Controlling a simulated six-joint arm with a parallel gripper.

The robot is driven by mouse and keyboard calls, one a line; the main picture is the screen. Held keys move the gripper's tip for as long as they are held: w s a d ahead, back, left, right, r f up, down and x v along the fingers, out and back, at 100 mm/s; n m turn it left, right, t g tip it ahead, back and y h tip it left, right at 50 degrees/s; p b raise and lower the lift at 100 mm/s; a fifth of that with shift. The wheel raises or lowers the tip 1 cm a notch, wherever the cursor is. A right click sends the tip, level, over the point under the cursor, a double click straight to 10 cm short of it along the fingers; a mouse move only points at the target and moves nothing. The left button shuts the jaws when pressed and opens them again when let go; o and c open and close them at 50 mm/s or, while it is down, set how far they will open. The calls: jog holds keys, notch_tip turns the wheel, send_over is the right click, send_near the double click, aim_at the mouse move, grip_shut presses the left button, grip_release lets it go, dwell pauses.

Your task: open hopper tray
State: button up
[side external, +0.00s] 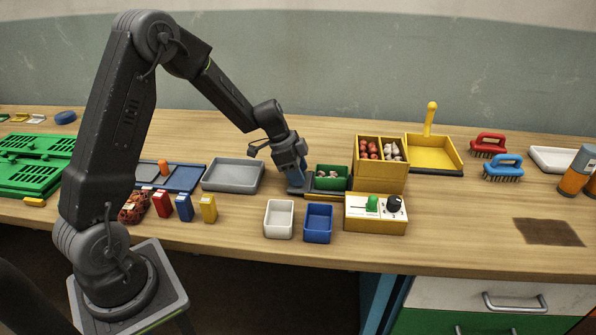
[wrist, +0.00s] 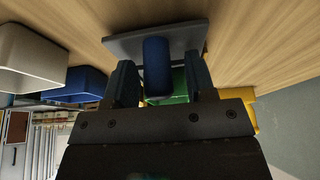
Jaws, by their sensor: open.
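A yellow hopper box (side external: 381,178) stands right of centre in the side view, with red and pale round pieces in its two compartments. A green tray (side external: 331,177) holding small pieces sits against its left side. It is partly hidden in the wrist view (wrist: 180,85). Left of the green tray is a grey plate (wrist: 125,46) with an upright blue handle (wrist: 157,65). My gripper (side external: 292,178) is at this handle, pointing down. In the wrist view its open fingers (wrist: 160,62) stand on either side of the handle, with gaps visible.
A yellow box (side external: 360,224) with a green slider and dark knob is in front of the hopper. A white bin (side external: 279,219) and blue bin (side external: 318,223) stand in front of my gripper. A grey tray (side external: 233,175) is left. A yellow dustpan (side external: 433,153) is behind right.

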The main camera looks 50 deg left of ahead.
jog(key=v, duration=1.4)
jog(key=shift+d, duration=0.1)
jog(key=s+d+r+n+t+y, duration=0.1)
jog(key=s+d+r+n, duration=0.2)
jog(key=s+d, duration=0.4)
jog(key=s+d+r+n+t+y, duration=0.1)
jog(key=s+d+n, duration=0.5)
jog(key=s, duration=0.9)
notch_tip(320, 180, up, 2)
jog(key=shift+d+r+y, duration=0.15)
jog(key=shift+d+y, duration=0.45)
jog(key=shift+d, duration=0.6)
